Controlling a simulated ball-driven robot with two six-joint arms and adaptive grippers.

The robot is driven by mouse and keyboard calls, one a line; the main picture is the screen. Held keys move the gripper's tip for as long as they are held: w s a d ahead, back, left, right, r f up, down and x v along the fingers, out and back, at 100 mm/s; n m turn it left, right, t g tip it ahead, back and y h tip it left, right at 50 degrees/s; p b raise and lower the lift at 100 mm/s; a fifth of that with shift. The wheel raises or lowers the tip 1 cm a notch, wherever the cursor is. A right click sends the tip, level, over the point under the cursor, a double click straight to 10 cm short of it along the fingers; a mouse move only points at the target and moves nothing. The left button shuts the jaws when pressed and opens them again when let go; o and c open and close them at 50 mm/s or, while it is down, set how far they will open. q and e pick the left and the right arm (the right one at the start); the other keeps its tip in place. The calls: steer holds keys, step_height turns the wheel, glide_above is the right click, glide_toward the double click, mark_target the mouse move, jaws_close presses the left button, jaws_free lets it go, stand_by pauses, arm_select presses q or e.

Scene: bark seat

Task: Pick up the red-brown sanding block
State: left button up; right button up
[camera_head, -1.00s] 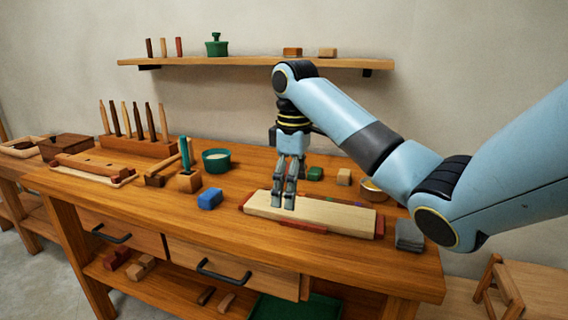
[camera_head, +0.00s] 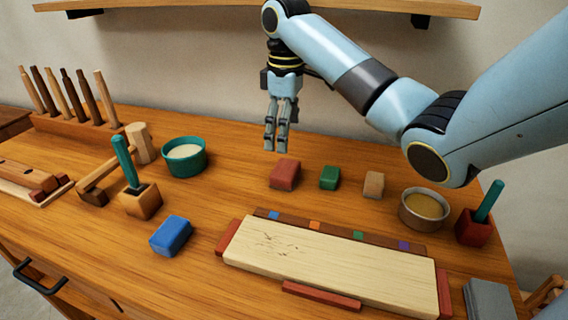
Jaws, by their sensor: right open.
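The red-brown sanding block (camera_head: 285,174) lies on the workbench behind the pale board, at the left end of a short row of blocks. My right gripper (camera_head: 278,146) is open and empty. It points down, its fingertips just above and behind the block in the picture; I see no contact. The whole block shows. My left gripper is not in view.
A green block (camera_head: 329,177) and a tan block (camera_head: 373,184) lie right of it. A pale board (camera_head: 325,263) with red side pieces lies in front. A blue block (camera_head: 171,236), a teal bowl (camera_head: 185,157) and a metal bowl (camera_head: 424,209) stand around.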

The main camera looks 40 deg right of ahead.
mark_target(286, 168)
steer(key=f, duration=0.3)
steer(key=shift+s+a+f, duration=0.1)
steer(key=shift+s+f, duration=0.1)
steer(key=shift+f, duration=0.2)
steer(key=shift+w+f, duration=0.15)
steer(key=shift+f, duration=2.65)
steer(key=c, duration=0.4)
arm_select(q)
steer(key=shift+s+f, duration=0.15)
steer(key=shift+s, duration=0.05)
arm_select(e)
steer(key=c, duration=0.8)
